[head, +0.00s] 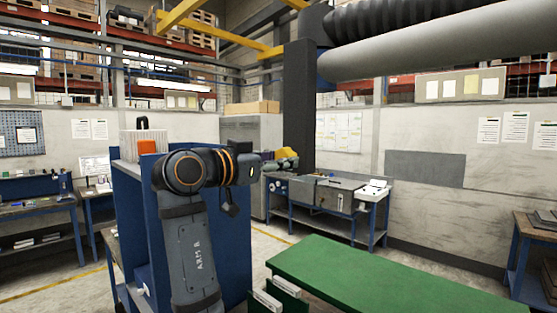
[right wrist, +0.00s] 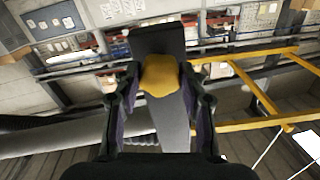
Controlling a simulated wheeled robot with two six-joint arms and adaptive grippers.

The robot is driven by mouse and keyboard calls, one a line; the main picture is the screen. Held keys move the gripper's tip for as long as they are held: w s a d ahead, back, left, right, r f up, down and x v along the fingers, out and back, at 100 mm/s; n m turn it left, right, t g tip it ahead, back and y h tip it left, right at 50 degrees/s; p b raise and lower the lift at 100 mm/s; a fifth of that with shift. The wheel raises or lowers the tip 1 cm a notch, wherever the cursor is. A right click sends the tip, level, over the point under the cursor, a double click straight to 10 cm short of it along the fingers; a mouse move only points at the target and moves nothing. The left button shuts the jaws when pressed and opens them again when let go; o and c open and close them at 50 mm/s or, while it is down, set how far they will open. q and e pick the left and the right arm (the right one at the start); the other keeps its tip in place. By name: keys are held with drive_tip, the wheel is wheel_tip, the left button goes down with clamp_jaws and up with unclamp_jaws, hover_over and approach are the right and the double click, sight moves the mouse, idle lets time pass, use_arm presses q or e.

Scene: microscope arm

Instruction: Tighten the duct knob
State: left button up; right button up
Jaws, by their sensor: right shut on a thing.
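The duct knob is yellow and shows small in the head view (head: 287,153), in front of the dark vertical duct (head: 299,95). In the right wrist view the knob (right wrist: 160,76) sits between the two fingers of my right gripper (right wrist: 161,90), against a dark block (right wrist: 160,38). My right gripper (head: 276,163) is shut on the knob; in the head view its fingers are small and partly hidden by my wrist. My left gripper is in neither view.
A green-topped table (head: 375,280) stands in front, right of my right arm. A blue cabinet (head: 130,200) is behind the arm. A grey workbench (head: 318,192) stands beyond. A thick grey pipe (head: 440,45) runs overhead at the upper right.

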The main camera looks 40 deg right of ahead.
drive_tip(key=shift+c, duration=0.7)
drive_tip(key=shift+m+b, duration=4.7)
drive_tip(key=shift+m, duration=4.7)
drive_tip(key=o, duration=1.1)
drive_tip(key=shift+a, duration=0.1)
drive_tip(key=shift+o, duration=0.2)
drive_tip(key=shift+r, duration=0.1)
